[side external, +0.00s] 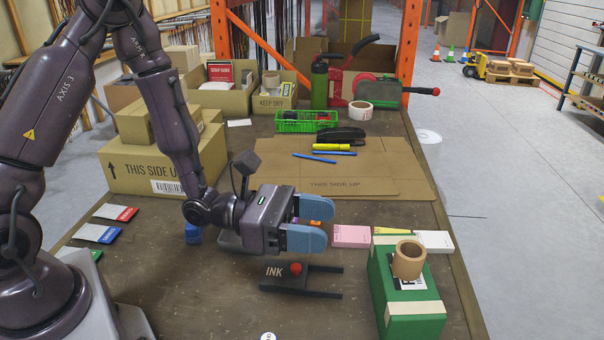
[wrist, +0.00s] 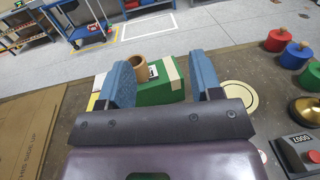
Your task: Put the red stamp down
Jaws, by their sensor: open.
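The red stamp (wrist: 279,40), a round red body with a small wooden knob, stands upright on the table at the far right in the wrist view. I cannot make it out in the side external view. My gripper (side external: 328,225) is open above the table, its two blue fingers apart.
A black INK piece (side external: 285,278) with a red knob lies below my gripper. The green box (side external: 408,305) carries a tape roll (side external: 409,260). A cream disc (wrist: 240,98) and a brass dome (wrist: 307,110) lie near the stamps. Flat cardboard (side external: 340,170) lies behind.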

